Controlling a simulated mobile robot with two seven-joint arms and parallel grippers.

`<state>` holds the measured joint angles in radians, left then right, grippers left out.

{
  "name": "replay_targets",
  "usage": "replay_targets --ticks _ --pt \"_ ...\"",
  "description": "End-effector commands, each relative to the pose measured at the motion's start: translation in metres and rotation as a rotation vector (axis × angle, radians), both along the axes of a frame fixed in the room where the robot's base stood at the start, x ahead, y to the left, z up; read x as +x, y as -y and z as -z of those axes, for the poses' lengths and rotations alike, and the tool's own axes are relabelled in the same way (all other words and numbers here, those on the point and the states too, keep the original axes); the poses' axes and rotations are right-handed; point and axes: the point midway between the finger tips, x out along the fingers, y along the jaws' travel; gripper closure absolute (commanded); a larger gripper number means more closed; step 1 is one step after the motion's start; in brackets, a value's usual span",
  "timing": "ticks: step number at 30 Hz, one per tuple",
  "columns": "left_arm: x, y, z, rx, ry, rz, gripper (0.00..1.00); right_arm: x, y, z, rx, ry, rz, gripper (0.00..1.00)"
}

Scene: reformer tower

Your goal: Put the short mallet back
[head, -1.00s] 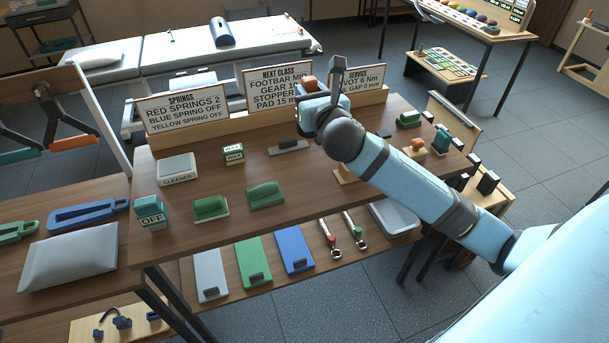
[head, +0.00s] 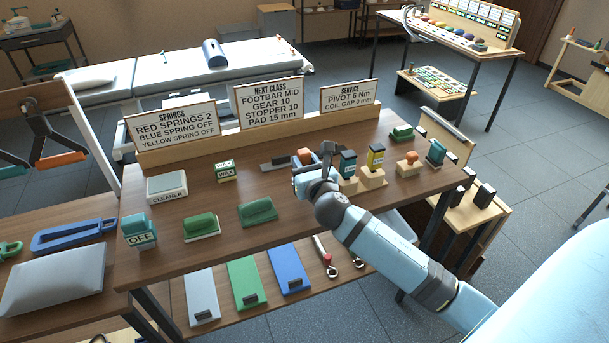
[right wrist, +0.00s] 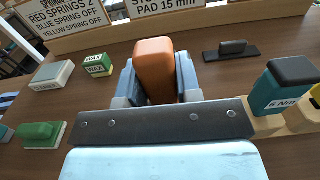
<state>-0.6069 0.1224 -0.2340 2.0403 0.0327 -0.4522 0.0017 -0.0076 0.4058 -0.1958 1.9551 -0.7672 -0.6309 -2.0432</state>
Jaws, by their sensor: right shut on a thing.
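My right gripper (head: 306,168) is low over the middle of the brown table. It is shut on the short mallet, whose orange-brown part (right wrist: 154,68) stands up between the fingers in the right wrist view. A bit of the mallet (head: 304,156) shows in the head view; its lower part is hidden by my gripper, and I cannot tell whether it touches the table. Just right of my gripper are wooden blocks (head: 373,182) bearing a teal tool (head: 347,164) and a yellow tool (head: 376,158). My left gripper is not in view.
A dark flat tool with a handle (head: 278,163) lies behind my gripper. A wooden block with an orange knob (head: 409,163) stands further right. Green blocks (head: 258,212), a cleaner box (head: 166,187) and wax (head: 225,171) sit left. Signs (head: 268,104) line the back.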

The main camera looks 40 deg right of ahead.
Motion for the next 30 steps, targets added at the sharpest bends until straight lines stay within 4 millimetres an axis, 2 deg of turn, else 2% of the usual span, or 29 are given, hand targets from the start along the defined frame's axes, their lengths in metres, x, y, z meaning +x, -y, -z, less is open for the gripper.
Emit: replay_targets --ticks 3,6,17,18,21,30 --pt "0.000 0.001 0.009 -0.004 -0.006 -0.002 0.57 0.000 -0.001 0.022 0.003 -0.001 0.001 1.00" --pt "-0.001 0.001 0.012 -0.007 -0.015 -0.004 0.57 0.000 -0.001 0.032 0.001 -0.001 0.000 1.00" --pt "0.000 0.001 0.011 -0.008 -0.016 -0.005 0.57 0.000 -0.001 0.035 0.001 0.000 -0.001 1.00" --pt "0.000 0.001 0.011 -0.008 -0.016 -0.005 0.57 0.000 -0.001 0.036 0.001 -0.001 -0.001 0.64" --pt "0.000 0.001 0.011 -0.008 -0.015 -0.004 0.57 0.000 -0.001 0.036 0.001 -0.001 -0.001 0.43" --pt "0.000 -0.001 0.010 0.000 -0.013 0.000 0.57 0.000 0.000 0.033 0.001 -0.001 -0.001 0.43"
